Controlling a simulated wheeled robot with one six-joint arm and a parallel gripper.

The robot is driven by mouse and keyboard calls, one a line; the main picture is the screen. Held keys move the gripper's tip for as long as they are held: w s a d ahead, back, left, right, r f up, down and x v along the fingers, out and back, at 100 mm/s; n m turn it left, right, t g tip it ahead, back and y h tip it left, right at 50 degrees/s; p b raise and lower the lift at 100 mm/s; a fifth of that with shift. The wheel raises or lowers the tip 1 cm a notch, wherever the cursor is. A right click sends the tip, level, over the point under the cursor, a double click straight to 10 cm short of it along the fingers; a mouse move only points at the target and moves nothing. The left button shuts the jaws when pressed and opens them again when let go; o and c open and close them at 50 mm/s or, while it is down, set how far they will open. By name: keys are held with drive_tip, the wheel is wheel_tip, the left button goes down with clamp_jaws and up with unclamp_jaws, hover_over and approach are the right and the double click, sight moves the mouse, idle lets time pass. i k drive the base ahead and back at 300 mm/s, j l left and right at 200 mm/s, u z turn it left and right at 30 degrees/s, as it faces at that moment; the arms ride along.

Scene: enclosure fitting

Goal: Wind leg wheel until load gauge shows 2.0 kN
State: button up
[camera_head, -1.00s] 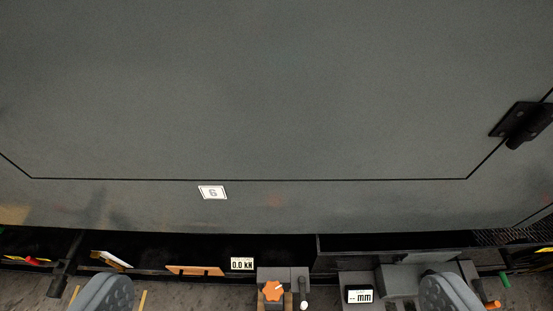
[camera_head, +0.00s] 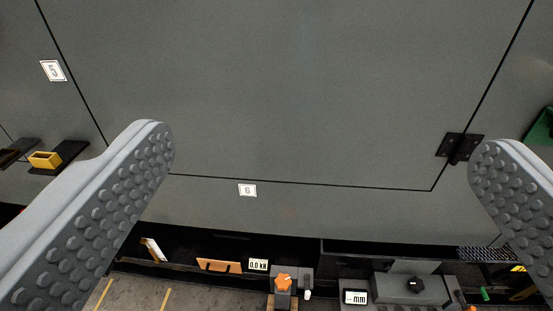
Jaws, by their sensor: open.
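The load gauge (camera_head: 258,265) is a small white display reading 0.0 kN, below the panel and left of an orange knob. The orange star-shaped knob (camera_head: 283,283), which looks like the leg wheel, sits on a grey block at the bottom middle. My gripper (camera_head: 321,150) is open and empty. Its two grey studded fingers are spread wide at left and right, in front of the large grey panel (camera_head: 300,100). The orange knob shows below and between the fingers, apart from them.
A second display (camera_head: 355,297) reads "-- mm", beside a grey box with a black knob (camera_head: 416,285). A black hinge (camera_head: 459,147) is on the panel at right. A yellow block (camera_head: 44,160) on a black bracket is at left. Labels 5 (camera_head: 53,71) and 6 (camera_head: 247,190) mark the panel.

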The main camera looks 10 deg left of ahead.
sight(282, 282)
drive_tip(key=k+j, duration=0.65)
drive_tip(key=k, duration=0.15)
